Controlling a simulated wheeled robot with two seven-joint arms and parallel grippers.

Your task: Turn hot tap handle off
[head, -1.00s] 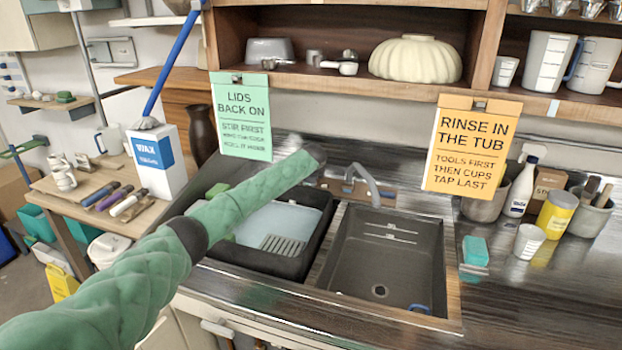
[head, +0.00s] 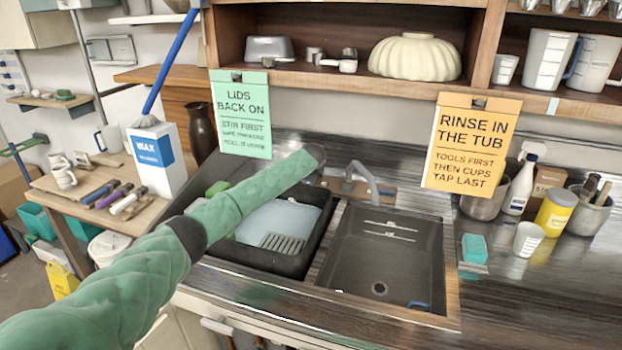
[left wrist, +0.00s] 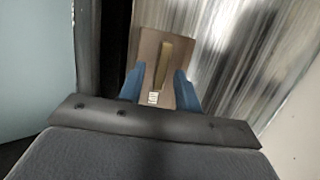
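The tap spout (head: 364,182) curves over the back of the dark sink in the head view. A wooden plate (head: 385,193) lies behind the sink, partly hidden by my left arm. In the left wrist view a tan plate (left wrist: 149,50) carries a brass lever handle (left wrist: 174,64) and a small white label. My left gripper (left wrist: 160,75) has its two blue fingers apart, one on each side of the handle's lower part; I cannot tell whether they touch it. My right gripper is not in view.
Hanging signs, green (head: 241,115) and orange (head: 470,143), flank the tap. A spray bottle (head: 521,186) and pots stand right.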

